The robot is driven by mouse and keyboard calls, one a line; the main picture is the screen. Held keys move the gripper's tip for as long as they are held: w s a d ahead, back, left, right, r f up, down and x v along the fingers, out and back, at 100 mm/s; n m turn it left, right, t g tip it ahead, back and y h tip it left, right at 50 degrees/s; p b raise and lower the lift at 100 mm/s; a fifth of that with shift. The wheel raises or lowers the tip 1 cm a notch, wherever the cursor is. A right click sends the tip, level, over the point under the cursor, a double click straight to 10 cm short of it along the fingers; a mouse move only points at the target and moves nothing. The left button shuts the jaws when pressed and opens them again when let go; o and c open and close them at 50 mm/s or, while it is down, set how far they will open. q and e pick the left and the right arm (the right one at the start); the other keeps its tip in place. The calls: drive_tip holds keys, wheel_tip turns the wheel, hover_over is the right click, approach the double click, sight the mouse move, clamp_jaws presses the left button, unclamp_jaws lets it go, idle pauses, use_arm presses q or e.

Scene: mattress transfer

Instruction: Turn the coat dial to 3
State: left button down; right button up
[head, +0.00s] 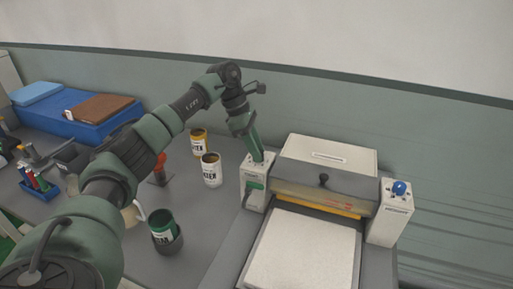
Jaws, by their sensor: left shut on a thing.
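My left gripper (257,155) reaches down from above onto the top of the white control box (256,190) at the left side of the coating machine (325,185). It is shut on the coat dial there. The dial is hidden behind the fingers, so I cannot read its setting. The box carries a small label and a green part on its front. My right gripper is not in view.
A second white box (389,220) with a blue knob (399,187) stands at the machine's right. A pale slab (303,252) lies in front. Labelled cans (211,170) and a green can (164,230) stand left. A blue mattress-like block (65,118) is at the far left.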

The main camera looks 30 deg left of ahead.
use_arm(q)
drive_tip(key=shift+w+m+g, duration=0.15)
drive_tip(key=shift+m+g, duration=0.65)
drive_tip(key=shift+m, duration=1.2)
drive_tip(key=c, duration=1.1)
unclamp_jaws()
drive_tip(key=shift+o, duration=0.2)
drive_tip(key=shift+a+r, duration=0.15)
drive_tip(key=shift+r, duration=0.2)
drive_tip(key=b+v, duration=0.1)
drive_tip(key=v, duration=0.6)
